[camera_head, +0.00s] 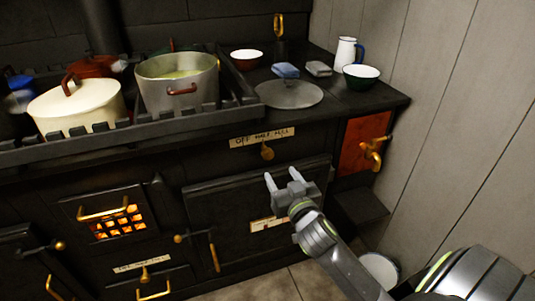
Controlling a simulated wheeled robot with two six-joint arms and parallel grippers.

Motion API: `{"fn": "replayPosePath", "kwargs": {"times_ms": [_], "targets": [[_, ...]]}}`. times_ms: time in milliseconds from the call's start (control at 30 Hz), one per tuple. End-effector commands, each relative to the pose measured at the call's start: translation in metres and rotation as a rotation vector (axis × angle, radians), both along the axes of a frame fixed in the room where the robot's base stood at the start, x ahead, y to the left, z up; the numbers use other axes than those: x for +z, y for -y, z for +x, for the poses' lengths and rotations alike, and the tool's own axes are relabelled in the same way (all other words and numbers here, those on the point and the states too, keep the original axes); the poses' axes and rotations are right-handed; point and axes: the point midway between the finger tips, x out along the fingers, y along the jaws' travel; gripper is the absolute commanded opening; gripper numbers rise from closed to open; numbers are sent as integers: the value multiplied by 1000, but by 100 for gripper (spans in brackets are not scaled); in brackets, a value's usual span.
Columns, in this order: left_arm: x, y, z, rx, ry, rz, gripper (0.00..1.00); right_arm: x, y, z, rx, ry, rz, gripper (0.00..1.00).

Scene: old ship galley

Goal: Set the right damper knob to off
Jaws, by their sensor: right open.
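A small brass damper knob (267,152) sits on the black front of the stove. It is just below a cream label plate (262,137) that reads OFF, HALF, FULL. The knob is under the middle of the plate, and its exact setting is too small to tell. My right gripper (282,176) is open and empty. Its two pale fingertips point up toward the stove front, a little below and right of the knob and apart from it. My left gripper is not in view.
A cream pot (78,108) and a grey pot (178,85) stand on the railed stovetop. A round plate (289,95), bowls and a white jug (346,53) are at right. A brass tap (373,153) juts out at right. An oven door with a brass handle (214,252) is below.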

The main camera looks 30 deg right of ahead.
Motion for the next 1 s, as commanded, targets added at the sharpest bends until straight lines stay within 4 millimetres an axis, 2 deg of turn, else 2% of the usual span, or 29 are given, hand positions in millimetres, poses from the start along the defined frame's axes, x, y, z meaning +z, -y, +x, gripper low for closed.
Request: {"fn": "replayPosePath", "kwargs": {"times_ms": [33, 300, 500, 700, 1000], "targets": [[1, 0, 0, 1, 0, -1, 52, 0, 2, 11, 1, 2, -1, 53], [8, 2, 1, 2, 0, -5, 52, 0, 15, 64, 0, 1, -1, 53], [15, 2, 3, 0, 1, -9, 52, -1, 22, 94, 1, 0, -1, 53], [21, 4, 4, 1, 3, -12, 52, -1, 26, 108, 0, -1, 0, 53], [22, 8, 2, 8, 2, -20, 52, -1, 26, 110, 1, -1, 0, 53]]}}
